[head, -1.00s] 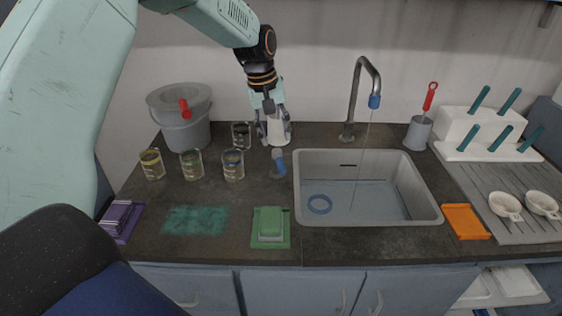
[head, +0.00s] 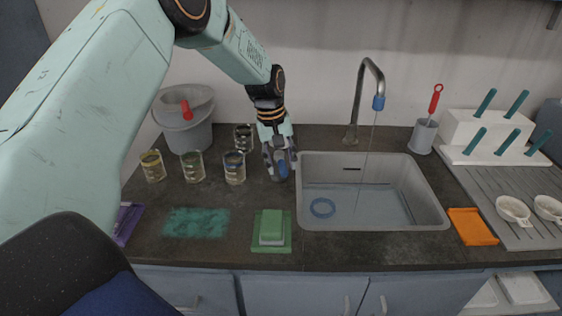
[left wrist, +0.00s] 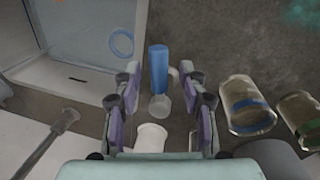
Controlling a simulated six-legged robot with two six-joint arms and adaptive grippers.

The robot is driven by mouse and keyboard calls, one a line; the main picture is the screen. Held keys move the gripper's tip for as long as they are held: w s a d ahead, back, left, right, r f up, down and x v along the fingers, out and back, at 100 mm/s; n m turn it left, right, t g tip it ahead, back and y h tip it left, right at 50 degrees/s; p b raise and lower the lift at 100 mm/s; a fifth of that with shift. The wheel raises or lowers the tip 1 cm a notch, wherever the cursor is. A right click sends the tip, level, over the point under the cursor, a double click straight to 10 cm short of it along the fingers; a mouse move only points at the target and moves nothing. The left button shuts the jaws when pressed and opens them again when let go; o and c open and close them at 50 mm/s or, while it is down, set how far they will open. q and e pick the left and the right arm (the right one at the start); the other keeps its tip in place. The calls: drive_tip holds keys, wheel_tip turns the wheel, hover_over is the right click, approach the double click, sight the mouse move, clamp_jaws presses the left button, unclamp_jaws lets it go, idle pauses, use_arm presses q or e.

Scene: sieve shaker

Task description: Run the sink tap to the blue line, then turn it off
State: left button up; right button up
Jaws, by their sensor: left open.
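The tap (head: 366,75) stands behind the sink (head: 440,215); a thin stream falls from its blue tip into the basin. Bluish water seems to cover the basin floor, and a blue ring (head: 322,207) shows there. A blue-handled lever (left wrist: 158,68) stands on the counter left of the sink. My left gripper (head: 280,172) is open around it from above; in the left wrist view the handle shows between and beyond the fingers, with no clear contact. A glass jar (head: 235,170) bears a blue band, also visible in the left wrist view (left wrist: 247,106). My right gripper is out of view.
Several glass jars, including one with a yellow band (head: 152,166), stand left of my gripper. A grey bucket (head: 184,122) is behind them. A white block with teal-handled tools (head: 480,128) stands right of the sink.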

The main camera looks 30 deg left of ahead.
use_arm(q)
drive_tip(key=shift+c, duration=0.4)
drive_tip(key=shift+d+r, duration=0.1)
drive_tip(key=shift+d, duration=0.1)
drive_tip(key=c, duration=0.5)
drive_tip(key=shift+a, duration=0.1)
clamp_jaws()
